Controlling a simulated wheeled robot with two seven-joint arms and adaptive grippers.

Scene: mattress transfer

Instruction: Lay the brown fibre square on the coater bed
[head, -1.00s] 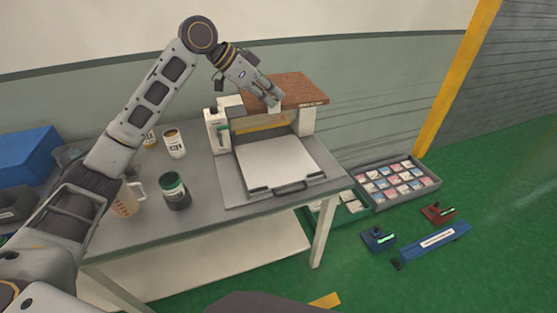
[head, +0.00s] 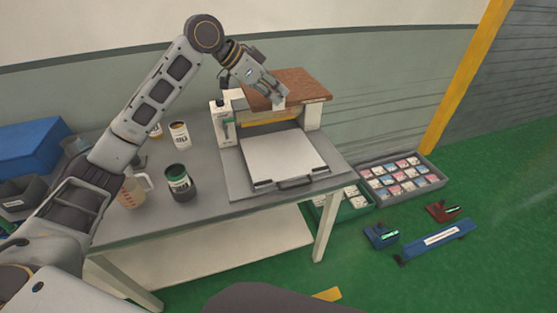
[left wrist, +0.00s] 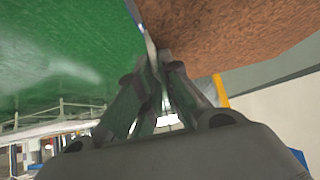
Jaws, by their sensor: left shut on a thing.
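The brown fibre square (head: 303,84) is at the top of the coater, over its back part. My left gripper (head: 278,103) is shut on the near edge of the square. In the left wrist view the brown square (left wrist: 225,30) fills the upper right, and the fingers (left wrist: 155,62) meet at its edge. The coater bed (head: 284,158) is a flat pale plate in front, with a dark handle at its near edge, and nothing lies on it. Whether the square rests on the coater's top or hangs just above it I cannot tell. My right gripper is not in view.
A blue box (head: 28,150) is farther left. Trays of samples (head: 402,177) and blue and red tools lie on the green floor to the right.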

